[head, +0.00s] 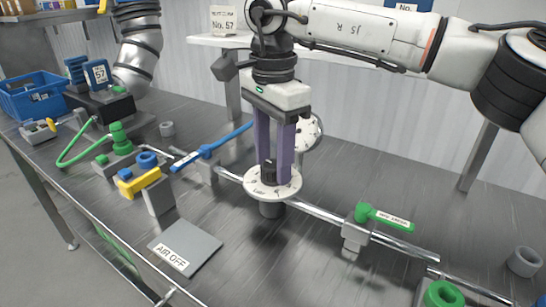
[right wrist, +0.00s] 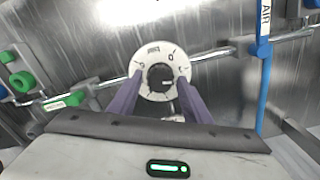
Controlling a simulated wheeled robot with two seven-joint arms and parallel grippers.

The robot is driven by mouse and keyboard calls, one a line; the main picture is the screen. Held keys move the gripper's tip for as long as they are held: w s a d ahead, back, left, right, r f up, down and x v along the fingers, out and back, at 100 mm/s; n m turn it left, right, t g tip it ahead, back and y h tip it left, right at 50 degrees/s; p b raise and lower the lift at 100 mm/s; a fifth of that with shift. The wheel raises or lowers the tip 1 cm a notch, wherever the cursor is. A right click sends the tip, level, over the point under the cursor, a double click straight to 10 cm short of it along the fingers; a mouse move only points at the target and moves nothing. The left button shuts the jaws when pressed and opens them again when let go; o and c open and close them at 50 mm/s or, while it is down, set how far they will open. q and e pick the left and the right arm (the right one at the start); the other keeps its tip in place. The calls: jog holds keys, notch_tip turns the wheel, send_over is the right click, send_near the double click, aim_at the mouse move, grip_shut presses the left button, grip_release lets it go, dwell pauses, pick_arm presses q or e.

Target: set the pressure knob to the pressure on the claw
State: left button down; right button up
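A round white dial (head: 272,184) with black marks and a dark knob (head: 268,171) sits on the pipe in mid bench. My right gripper (head: 273,172) points down at it, its two purple fingers standing around the knob. In the right wrist view the dial (right wrist: 162,53) and black knob (right wrist: 160,78) lie between the spread fingers (right wrist: 159,88), with white dial showing on both sides. The scale is too small to read surely. My left gripper is not in view.
A blue lever (head: 212,147) lies left of the dial, a green lever (head: 385,217) to its right. A yellow and blue fitting (head: 143,180) stands left. A plate (head: 185,248) marked AIR OFF lies in front. A blue basket (head: 35,95) and loose grey rings (head: 524,262) stand farther out.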

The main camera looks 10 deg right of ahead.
jog(key=c, duration=0.7)
jog(key=shift+c, duration=0.2)
jog(key=shift+m, duration=0.3)
